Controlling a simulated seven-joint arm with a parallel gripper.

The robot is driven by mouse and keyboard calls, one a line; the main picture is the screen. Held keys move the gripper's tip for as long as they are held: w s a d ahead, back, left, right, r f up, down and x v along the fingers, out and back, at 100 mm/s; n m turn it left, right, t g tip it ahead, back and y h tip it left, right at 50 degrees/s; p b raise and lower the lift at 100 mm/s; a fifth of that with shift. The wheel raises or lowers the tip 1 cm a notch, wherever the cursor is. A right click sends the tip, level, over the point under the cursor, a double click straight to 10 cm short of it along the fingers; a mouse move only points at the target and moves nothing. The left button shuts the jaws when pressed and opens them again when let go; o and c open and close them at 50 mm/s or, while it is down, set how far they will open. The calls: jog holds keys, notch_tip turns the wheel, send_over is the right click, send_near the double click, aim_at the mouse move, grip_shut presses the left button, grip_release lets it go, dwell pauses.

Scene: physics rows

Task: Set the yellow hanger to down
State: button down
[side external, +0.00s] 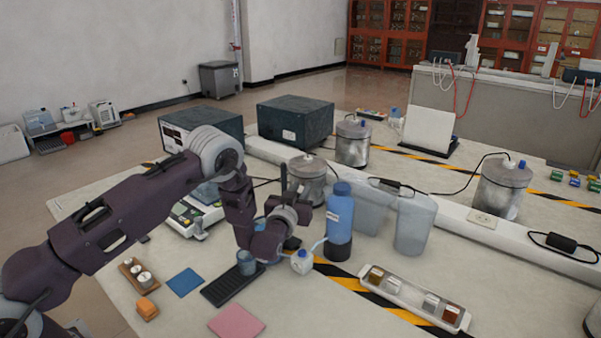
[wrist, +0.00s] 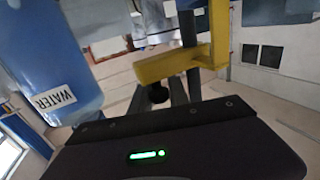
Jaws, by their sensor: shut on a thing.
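The yellow hanger (wrist: 172,66) shows in the wrist view as a flat bar running from upper right to lower left, with a taller block at its right end. My gripper (wrist: 184,88) has its narrow grey fingers up against the bar, shut on it. A black round knob (wrist: 158,93) sits just below the bar's left part. In the side external view my wrist is low over the bench, left of the blue water bottle (side external: 340,215), and I cannot make out the hanger there.
The water bottle is close on the left in the wrist view (wrist: 50,60). A small white bottle (side external: 302,262), a dark rack (side external: 226,289) and a blue cup (side external: 246,262) stand near my wrist. A tray of samples (side external: 415,302) lies at front right. Metal pots (side external: 306,180) stand behind.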

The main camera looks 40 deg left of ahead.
jog(key=shift+f, duration=1.55)
jog(key=c, duration=1.6)
grip_release()
jog(key=shift+f, duration=0.1)
jog(key=v, duration=0.7)
jog(key=shift+s, duration=0.1)
